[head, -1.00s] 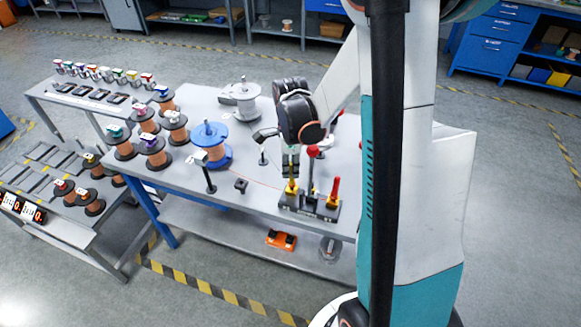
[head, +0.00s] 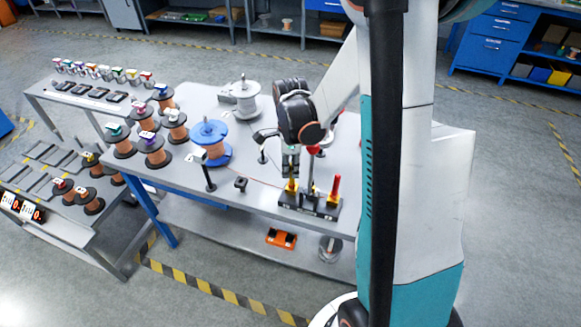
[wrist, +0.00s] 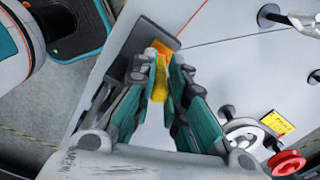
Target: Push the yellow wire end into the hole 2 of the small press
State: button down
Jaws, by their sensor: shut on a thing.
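The small press (head: 318,209) is a dark block near the front edge of the table, with a red-topped lever (head: 313,149) and a red upright piece with a yellow foot (head: 335,188) at its right. My gripper (head: 291,178) points down over the press's left part. Its fingers are closed around a yellow piece, the yellow wire end (head: 292,186), which is upright at the block. In the wrist view the yellow piece (wrist: 161,85) shows between the fingertips (wrist: 158,68), above the dark block (wrist: 152,32). The hole itself is hidden, so I cannot tell how deep the end sits.
The blue spool (head: 210,133) and a dark post (head: 208,173) stand left of the press. Several copper spools (head: 152,150) fill the table's left end. A thin orange line crosses the tabletop. A red wheel (wrist: 287,163) lies right of the fingers.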

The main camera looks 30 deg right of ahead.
dwell(0.4)
jog(key=c, duration=1.5)
grip_release()
jog(key=shift+c, duration=0.2)
jog(key=o, duration=0.3)
jog(key=shift+o, duration=0.2)
jog(key=shift+r, duration=0.1)
jog(key=shift+r+p, duration=2.45)
jog(key=shift+r, duration=0.95)
